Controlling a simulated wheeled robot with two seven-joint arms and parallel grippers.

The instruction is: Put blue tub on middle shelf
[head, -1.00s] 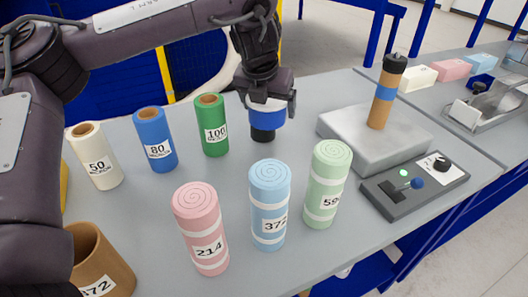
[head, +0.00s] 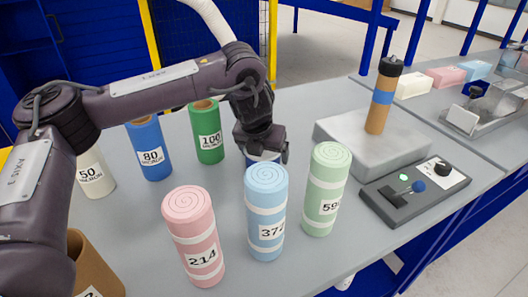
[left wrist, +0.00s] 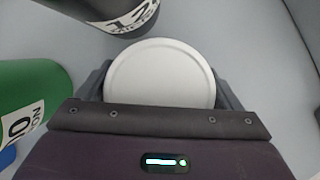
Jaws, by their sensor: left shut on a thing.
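My left gripper (head: 262,150) is shut on the blue tub (head: 262,156), of which only a small blue part shows behind the light blue foam roll in the head view. In the left wrist view the tub's round white lid (left wrist: 160,72) sits between the fingers of my left gripper (left wrist: 160,85). I cannot tell whether the tub touches the table. I cannot make out the middle shelf in either view. My right gripper is not in view.
Pink (head: 193,240), light blue (head: 265,215) and light green (head: 325,190) foam rolls stand in front on the grey table. Blue (head: 150,150) and green (head: 207,135) film rolls stand left of the gripper. A grey press block (head: 365,145) and control box (head: 410,195) are at right.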

